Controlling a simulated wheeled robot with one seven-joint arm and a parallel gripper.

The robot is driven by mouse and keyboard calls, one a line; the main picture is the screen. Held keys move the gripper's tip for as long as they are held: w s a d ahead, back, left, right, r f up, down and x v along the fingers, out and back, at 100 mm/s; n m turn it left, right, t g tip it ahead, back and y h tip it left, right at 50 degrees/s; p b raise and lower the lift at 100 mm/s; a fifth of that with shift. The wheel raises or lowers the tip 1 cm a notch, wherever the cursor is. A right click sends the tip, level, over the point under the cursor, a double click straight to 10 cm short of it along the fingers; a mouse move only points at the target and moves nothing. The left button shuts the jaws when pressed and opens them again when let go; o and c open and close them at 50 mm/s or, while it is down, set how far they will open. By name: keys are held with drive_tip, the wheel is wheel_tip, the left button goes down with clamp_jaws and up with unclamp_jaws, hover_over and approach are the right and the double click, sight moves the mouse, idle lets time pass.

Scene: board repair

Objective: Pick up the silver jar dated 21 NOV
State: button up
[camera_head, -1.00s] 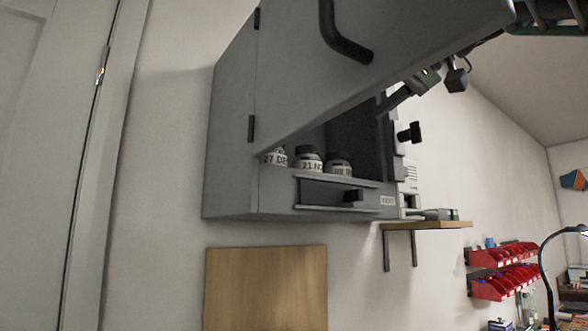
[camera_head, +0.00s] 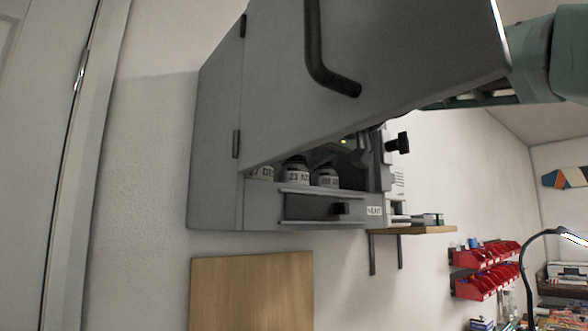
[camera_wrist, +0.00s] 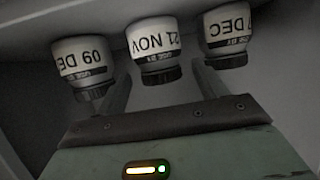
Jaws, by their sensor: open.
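The jar labelled 21 NOV (camera_head: 296,175) is pale with a dark lid and stands in the middle of three jars in the open grey wall cabinet. In the wrist view, which looks upside down, the 21 NOV jar (camera_wrist: 153,45) is at the centre. My gripper (camera_wrist: 162,75) is open, with one finger to each side of this jar's lid. I cannot tell how far the fingertips reach along the jar. In the head view my gripper is inside the cabinet, partly hidden by the door, its status light showing.
The 27 DEC jar (camera_head: 262,172) and the 09 DEC jar (camera_wrist: 82,62) stand close on either side. The grey cabinet door (camera_head: 370,60) hangs open above, with my arm behind it. A wooden shelf (camera_head: 415,230) is to the right.

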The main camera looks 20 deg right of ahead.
drive_tip(key=shift+p+x, duration=0.3)
drive_tip(key=shift+x, duration=1.1)
drive_tip(key=c, duration=1.1)
drive_tip(key=shift+c, duration=0.2)
drive_tip(key=shift+r, duration=0.1)
